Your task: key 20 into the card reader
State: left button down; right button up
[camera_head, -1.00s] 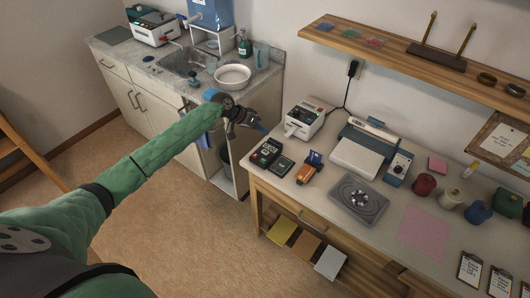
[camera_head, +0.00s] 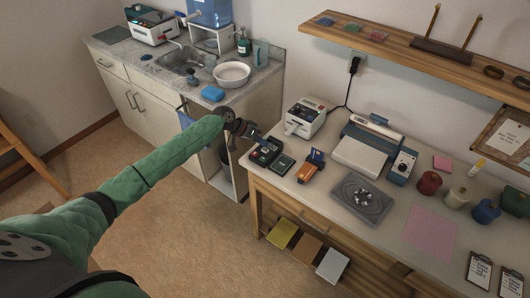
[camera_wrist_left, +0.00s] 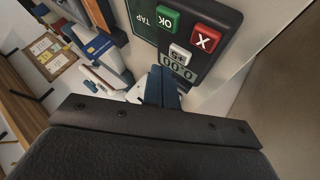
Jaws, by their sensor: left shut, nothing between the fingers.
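The card reader (camera_head: 265,153) is a dark keypad box at the left end of the workbench. In the left wrist view the card reader (camera_wrist_left: 222,22) shows large: a red X key (camera_wrist_left: 205,38), a green OK key (camera_wrist_left: 168,18), a white key marked +5 (camera_wrist_left: 179,53) and a display reading 0.00 (camera_wrist_left: 177,69). A dark green pad marked TAP (camera_wrist_left: 142,20) sits beside it. My left gripper (camera_head: 254,137) is shut and empty, just above the reader's left edge. Its blue fingertips (camera_wrist_left: 163,82) appear close to the display; contact cannot be told. My right gripper is out of view.
An orange and blue device (camera_head: 310,166) stands right of the reader, and a white printer-like machine (camera_head: 305,118) behind it. A grey plate (camera_head: 360,200) lies further right. The sink counter (camera_head: 150,60) is at the back left. A pink sheet (camera_head: 430,230) lies on the bench.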

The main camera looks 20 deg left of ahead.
pick_arm(q)
jog(key=shift+f, duration=0.3)
jog(key=shift+f, duration=0.1)
dwell(1.9)
jog(key=shift+f+b, duration=0.3)
jog(key=shift+b, duration=0.05)
dwell(0.5)
jog(key=shift+f, duration=0.4)
dwell(0.7)
jog(key=shift+r, duration=0.85)
jog(key=shift+f, duration=0.1)
jog(key=shift+f, duration=0.35)
